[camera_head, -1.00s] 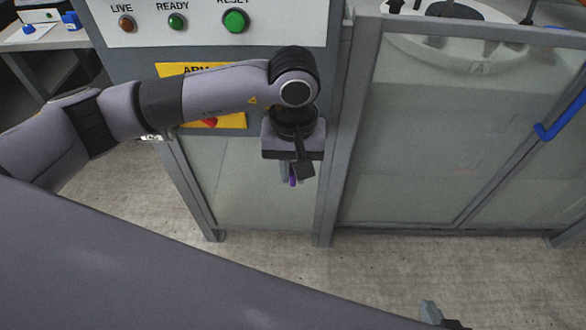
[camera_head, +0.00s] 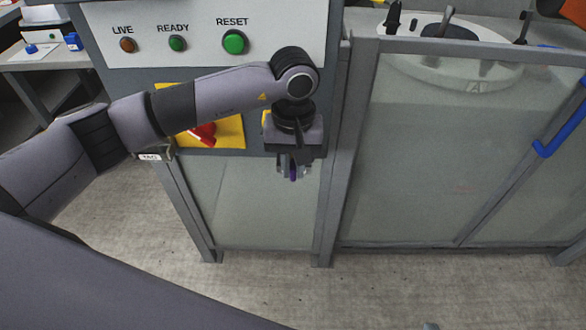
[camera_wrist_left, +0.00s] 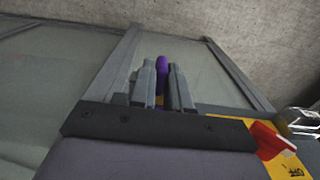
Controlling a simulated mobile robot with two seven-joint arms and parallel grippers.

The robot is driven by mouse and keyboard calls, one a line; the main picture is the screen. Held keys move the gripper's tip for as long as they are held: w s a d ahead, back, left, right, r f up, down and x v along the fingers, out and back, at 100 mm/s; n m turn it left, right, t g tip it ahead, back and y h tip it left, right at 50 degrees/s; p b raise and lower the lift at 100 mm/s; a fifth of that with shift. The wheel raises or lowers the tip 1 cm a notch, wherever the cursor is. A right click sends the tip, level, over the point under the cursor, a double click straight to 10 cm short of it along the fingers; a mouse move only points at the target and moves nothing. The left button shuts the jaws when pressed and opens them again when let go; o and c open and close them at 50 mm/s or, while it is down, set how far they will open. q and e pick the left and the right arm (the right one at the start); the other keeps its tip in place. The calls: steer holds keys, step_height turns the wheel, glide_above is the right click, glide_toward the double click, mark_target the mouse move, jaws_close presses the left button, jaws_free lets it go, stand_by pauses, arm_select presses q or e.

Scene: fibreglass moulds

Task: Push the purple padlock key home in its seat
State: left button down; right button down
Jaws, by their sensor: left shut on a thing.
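The purple padlock key (camera_head: 293,173) is between the fingers of my left gripper (camera_head: 293,172), in front of the lower glazed panel of the grey cabinet. In the left wrist view the key (camera_wrist_left: 162,68) sticks up between the two grey fingers (camera_wrist_left: 162,85), which are shut on it. The fingers point down in the head view. I cannot make out the key's seat in either view.
A yellow plate (camera_head: 226,130) with a red switch handle (camera_head: 203,134) is left of my left wrist. The control panel (camera_head: 200,22) has LIVE, READY and RESET buttons above. A framed glazed guard (camera_head: 430,150) with a blue handle (camera_head: 560,130) stands to the right.

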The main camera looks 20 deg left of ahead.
stand_by(0.6)
arm_select(q)
steer(key=shift+b, duration=0.3)
steer(key=shift+b, duration=0.6)
stand_by(1.5)
steer(key=shift+w+a+b, duration=0.15)
steer(key=shift+w+b, duration=0.25)
steer(key=shift+w, duration=0.3)
steer(key=c, duration=1)
jaws_free()
